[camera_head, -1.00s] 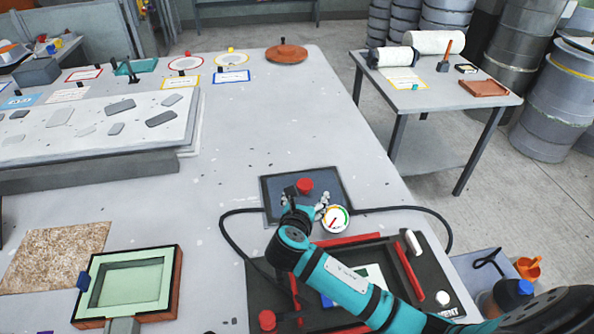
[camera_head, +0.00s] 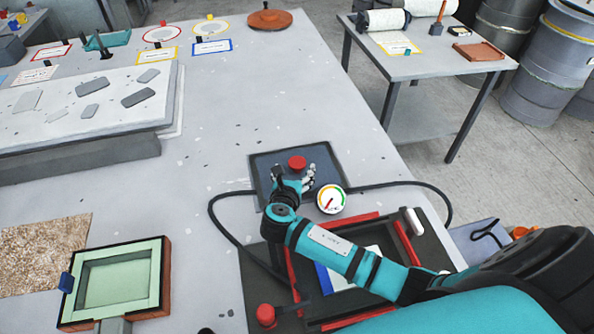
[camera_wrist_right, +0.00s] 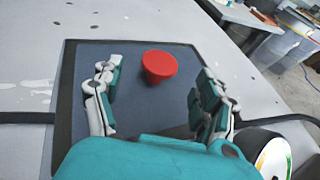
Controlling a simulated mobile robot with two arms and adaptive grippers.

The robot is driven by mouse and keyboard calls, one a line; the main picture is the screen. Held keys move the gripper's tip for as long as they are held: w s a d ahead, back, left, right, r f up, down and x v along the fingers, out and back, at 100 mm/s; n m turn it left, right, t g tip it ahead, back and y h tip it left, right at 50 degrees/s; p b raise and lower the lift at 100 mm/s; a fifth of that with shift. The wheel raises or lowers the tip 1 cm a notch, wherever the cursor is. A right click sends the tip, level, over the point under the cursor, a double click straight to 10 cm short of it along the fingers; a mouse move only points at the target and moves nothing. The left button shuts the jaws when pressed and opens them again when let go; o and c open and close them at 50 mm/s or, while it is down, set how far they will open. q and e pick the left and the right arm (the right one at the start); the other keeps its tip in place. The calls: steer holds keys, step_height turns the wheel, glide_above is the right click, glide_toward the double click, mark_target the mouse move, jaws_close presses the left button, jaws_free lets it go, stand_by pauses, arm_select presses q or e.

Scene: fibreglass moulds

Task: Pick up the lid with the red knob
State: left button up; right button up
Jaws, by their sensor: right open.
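The lid (camera_head: 262,171) is a dark slate-blue square plate with a black edge, lying flat on the grey table. Its red knob (camera_head: 297,162) stands up near the middle. My right gripper (camera_head: 294,178) is over the lid, close to the knob on its near side. In the right wrist view, the lid (camera_wrist_right: 130,60) fills the middle, and the red knob (camera_wrist_right: 159,66) shows beyond and between the two spread fingers of my right gripper (camera_wrist_right: 158,95). The fingers are apart and hold nothing. The lid's near edge is partly hidden by my right arm. My left gripper is not in view.
A round gauge (camera_head: 331,199) sits at the lid's near right corner, and black hoses run out both sides. A dark tray with red bars (camera_head: 258,260) lies nearer, under my right arm. A green mould (camera_head: 155,272) stands at left.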

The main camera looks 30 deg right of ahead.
mark_target(297, 162)
steer(key=x, duration=0.6)
steer(key=shift+c, duration=0.2)
steer(key=shift+r, duration=0.1)
jaws_close()
